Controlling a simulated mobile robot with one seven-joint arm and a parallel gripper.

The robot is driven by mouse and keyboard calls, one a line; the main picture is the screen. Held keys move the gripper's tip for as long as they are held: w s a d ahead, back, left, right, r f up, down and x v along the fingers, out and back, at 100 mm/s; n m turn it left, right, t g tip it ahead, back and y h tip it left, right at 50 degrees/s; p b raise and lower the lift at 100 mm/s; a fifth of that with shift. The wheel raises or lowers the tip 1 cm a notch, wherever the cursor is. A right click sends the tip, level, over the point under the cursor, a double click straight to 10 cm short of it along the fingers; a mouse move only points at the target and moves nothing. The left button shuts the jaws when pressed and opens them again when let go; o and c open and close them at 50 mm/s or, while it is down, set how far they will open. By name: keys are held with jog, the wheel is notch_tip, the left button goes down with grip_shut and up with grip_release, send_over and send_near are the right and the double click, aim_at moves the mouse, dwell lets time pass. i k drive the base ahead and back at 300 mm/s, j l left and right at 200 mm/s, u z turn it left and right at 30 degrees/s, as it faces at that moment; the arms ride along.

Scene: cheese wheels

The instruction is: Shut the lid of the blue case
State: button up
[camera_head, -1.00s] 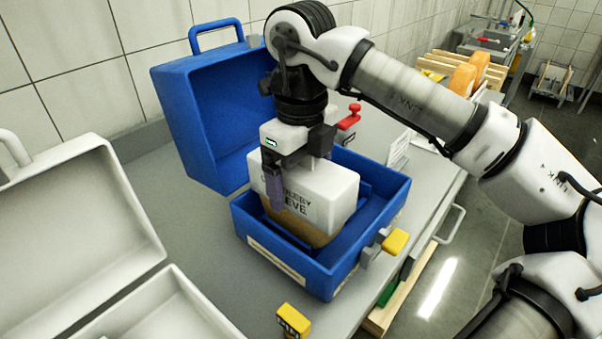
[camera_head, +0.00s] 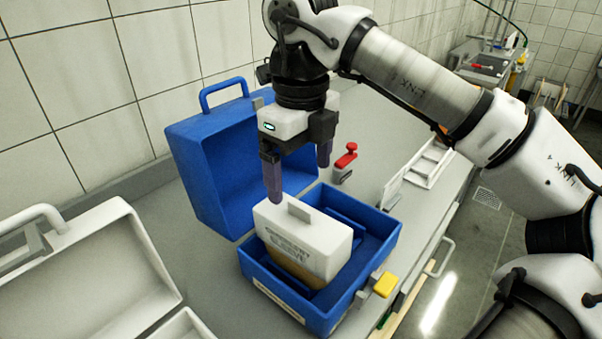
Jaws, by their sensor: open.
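The blue case (camera_head: 385,256) stands on the grey table with its lid (camera_head: 212,166) raised at the back left. A white box-like item (camera_head: 303,236) with dark lettering and a tan lower part sits in the case, between low blue inner ribs. It has a grey tab on top. My gripper (camera_head: 298,180) is open above and just behind this item, in front of the raised lid. Its purple fingers point down and hold nothing. A yellow latch piece (camera_head: 386,284) sits on the case's front right side.
An open white case (camera_head: 95,270) stands at the left. A red-handled clamp (camera_head: 346,159) and a white rack (camera_head: 428,162) are on the table behind and right of the blue case. A tiled wall is behind.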

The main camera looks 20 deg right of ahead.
aim_at(216, 150)
jog(key=k+l, duration=0.85)
